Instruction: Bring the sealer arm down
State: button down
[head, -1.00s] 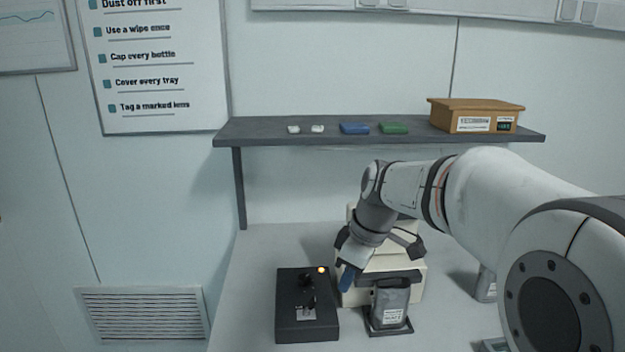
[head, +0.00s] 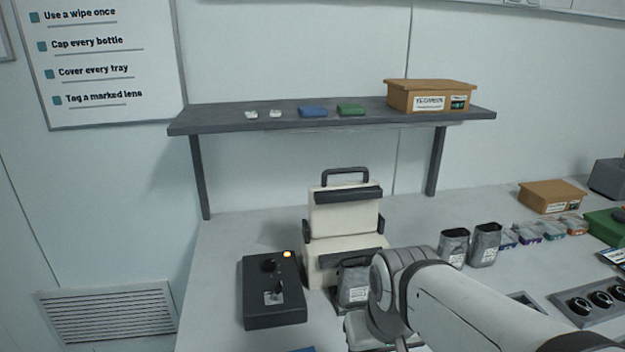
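The sealer (head: 345,243) is a cream-coloured machine on the bench. Its arm (head: 343,212) stands raised and upright, with a dark bar across its front and a black handle (head: 345,172) on top. A grey pouch (head: 354,289) with a white label stands at the front of the sealer, under the lower dark jaw. A black control box (head: 272,300) with a knob, a switch and a lit orange lamp is left of the sealer. My arm reaches in from the lower right, in front of the pouch's right side. My gripper is low at the bottom edge; its fingers cannot be made out.
A grey wall shelf (head: 330,118) overhangs behind the sealer and holds a cardboard box (head: 430,96) and small items. Two more grey pouches (head: 470,247) stand to the right, with small packets and another box (head: 551,196) beyond. The bench left of the control box is narrow.

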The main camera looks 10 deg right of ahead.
aim_at(352, 207)
jog(key=u, duration=0.8)
jog(key=k, duration=0.8)
jog(key=z, duration=0.65)
jog(key=i, duration=1)
